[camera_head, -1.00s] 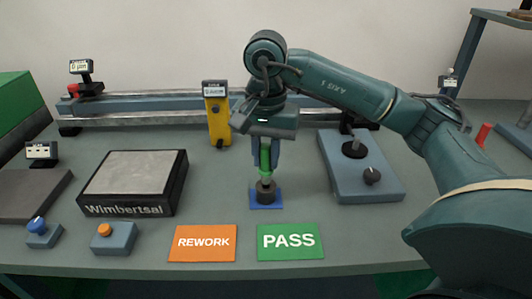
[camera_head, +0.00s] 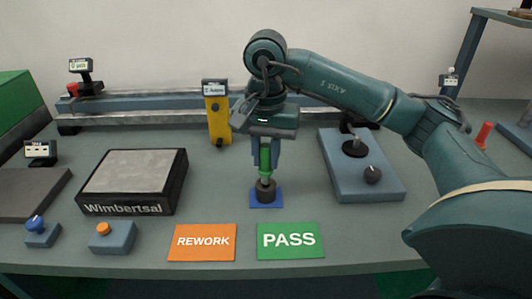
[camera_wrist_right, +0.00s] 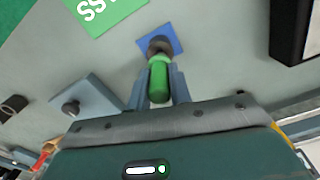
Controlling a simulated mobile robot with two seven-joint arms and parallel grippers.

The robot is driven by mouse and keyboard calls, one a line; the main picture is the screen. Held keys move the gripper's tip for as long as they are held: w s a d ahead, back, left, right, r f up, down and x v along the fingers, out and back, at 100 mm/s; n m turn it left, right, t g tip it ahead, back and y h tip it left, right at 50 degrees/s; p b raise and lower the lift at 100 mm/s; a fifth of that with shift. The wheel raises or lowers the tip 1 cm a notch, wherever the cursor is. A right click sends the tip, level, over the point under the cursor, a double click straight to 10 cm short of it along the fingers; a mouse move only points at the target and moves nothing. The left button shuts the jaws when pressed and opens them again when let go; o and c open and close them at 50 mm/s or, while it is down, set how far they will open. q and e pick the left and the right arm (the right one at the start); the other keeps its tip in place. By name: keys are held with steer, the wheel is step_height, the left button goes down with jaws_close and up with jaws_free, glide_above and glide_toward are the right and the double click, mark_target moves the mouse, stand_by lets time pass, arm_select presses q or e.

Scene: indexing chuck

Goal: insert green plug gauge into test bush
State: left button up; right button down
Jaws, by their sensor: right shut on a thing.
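The green plug gauge (camera_head: 265,158) is upright between the fingers of my right gripper (camera_head: 264,166), which is shut on it. In the right wrist view the gauge (camera_wrist_right: 160,82) also shows between the two fingers. The dark test bush (camera_head: 265,189) stands on a small blue mat (camera_head: 279,200) directly below the gauge. The gauge's lower end meets the top of the bush; I cannot tell how far it is inside. My left gripper is not in view.
A green PASS card (camera_head: 290,252) and an orange REWORK card (camera_head: 202,252) lie in front. A Wimbertsal block (camera_head: 130,182) stands to the left, a blue-grey fixture with knobs (camera_head: 370,185) to the right. A yellow gauge stand (camera_head: 217,125) is behind.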

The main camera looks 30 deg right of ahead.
steer(key=shift+f+b, duration=0.45)
steer(key=shift+f, duration=0.05)
stand_by(1.2)
steer(key=shift+r, duration=0.15)
steer(key=shift+r+p, duration=1.9)
steer(key=shift+r, duration=0.75)
